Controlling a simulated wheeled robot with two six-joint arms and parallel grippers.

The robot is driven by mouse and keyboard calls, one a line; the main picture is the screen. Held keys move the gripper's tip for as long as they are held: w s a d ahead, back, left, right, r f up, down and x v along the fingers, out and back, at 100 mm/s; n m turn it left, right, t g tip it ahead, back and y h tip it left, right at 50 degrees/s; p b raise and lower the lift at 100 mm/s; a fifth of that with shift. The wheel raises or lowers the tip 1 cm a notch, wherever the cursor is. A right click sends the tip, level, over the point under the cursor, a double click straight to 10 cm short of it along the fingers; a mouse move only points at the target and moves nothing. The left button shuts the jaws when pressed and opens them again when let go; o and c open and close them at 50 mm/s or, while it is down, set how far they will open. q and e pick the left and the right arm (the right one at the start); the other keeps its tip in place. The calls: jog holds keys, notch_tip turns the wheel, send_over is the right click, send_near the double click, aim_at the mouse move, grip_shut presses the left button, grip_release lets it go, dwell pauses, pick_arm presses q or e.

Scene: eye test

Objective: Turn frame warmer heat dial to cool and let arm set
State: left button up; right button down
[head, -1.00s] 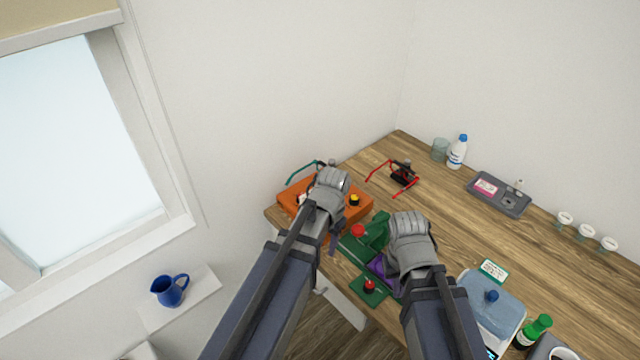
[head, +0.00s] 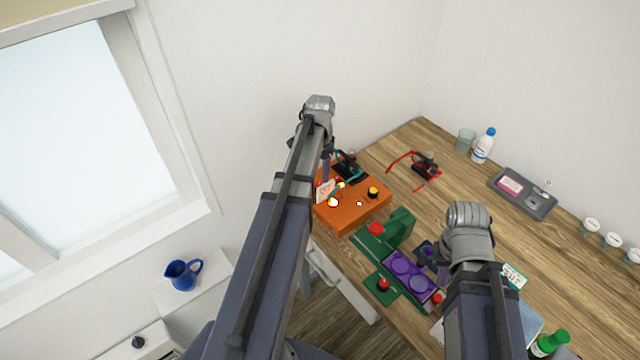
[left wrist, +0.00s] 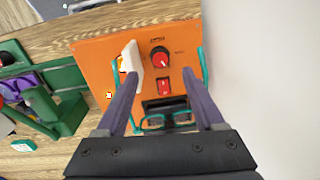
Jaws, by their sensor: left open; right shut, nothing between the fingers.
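The orange frame warmer box (head: 352,208) stands at the table's left end. In the left wrist view its face (left wrist: 92,58) shows a red and black dial (left wrist: 160,57) above a red rocker switch (left wrist: 165,87); the dial's setting is too small to read. Teal glasses (left wrist: 152,123) lie at its edge, their arms reaching along the box; they also show in the head view (head: 352,176). My left gripper (left wrist: 163,80) is open, its fingers either side of the switch, apart from the dial. My right gripper (head: 428,254) is shut and empty, above the green fixture's right side.
The green fixture (head: 400,228) with purple pads (head: 410,275) and red knobs stands beside the warmer. Red glasses (head: 425,168) on a black stand, a grey tray (head: 522,194) and a white bottle (head: 483,147) are further back. The wood between them is clear.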

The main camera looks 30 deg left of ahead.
aim_at(318, 185)
pick_arm(q)
notch_tip(318, 185, down, 7)
jog(key=b, duration=0.6)
jog(key=shift+a+b, duration=0.1)
jog(key=shift+b, duration=0.2)
pick_arm(e)
notch_tip(318, 185, down, 7)
jog(key=shift+f, duration=0.1)
pick_arm(q)
grip_shut()
